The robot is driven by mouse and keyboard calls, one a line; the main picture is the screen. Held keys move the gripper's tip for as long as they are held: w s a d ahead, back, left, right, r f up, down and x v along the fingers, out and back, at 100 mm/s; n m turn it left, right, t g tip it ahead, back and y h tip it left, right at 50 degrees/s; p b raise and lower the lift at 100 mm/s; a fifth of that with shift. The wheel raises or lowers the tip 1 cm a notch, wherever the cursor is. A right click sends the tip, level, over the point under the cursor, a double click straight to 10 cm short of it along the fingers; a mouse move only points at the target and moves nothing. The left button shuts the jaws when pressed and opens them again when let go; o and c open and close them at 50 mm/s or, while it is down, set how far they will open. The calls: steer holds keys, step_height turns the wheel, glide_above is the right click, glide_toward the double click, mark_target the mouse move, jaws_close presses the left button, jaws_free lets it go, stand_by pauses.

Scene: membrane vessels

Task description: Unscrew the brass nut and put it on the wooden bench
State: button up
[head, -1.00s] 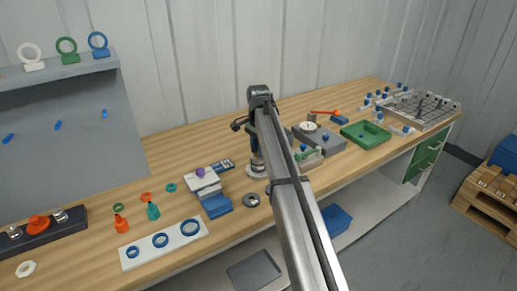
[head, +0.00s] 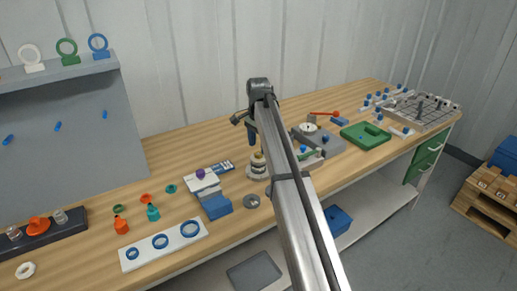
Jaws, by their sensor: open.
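A small stacked vessel (head: 257,171) stands on the wooden bench (head: 190,259) near the middle, partly behind my arm. A brassy part, seemingly the brass nut (head: 258,158), sits at its top; it is small, and its seating on any thread cannot be made out. My gripper (head: 252,141) hangs just above and slightly left of the vessel top, apart from it. It is open and appears empty; its fingers are small and dark in this view.
A flat metal ring (head: 251,201) lies in front of the vessel. A grey fixture (head: 319,139) and green tray (head: 366,134) are to the right.

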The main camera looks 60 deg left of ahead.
mark_target(258, 155)
steer(key=shift+o, duration=0.4)
steer(key=shift+r, duration=0.8)
steer(key=o, duration=0.3)
steer(key=shift+f+n, duration=0.4)
steer(key=shift+n, duration=0.1)
steer(key=shift+o, duration=1.3)
steer(key=shift+f, duration=0.15)
steer(key=m, duration=1.2)
steer(key=shift+m, duration=0.3)
steer(key=shift+f+m, duration=0.15)
steer(key=shift+m, duration=0.15)
steer(key=shift+f, duration=1.5)
steer(key=shift+c, duration=0.2)
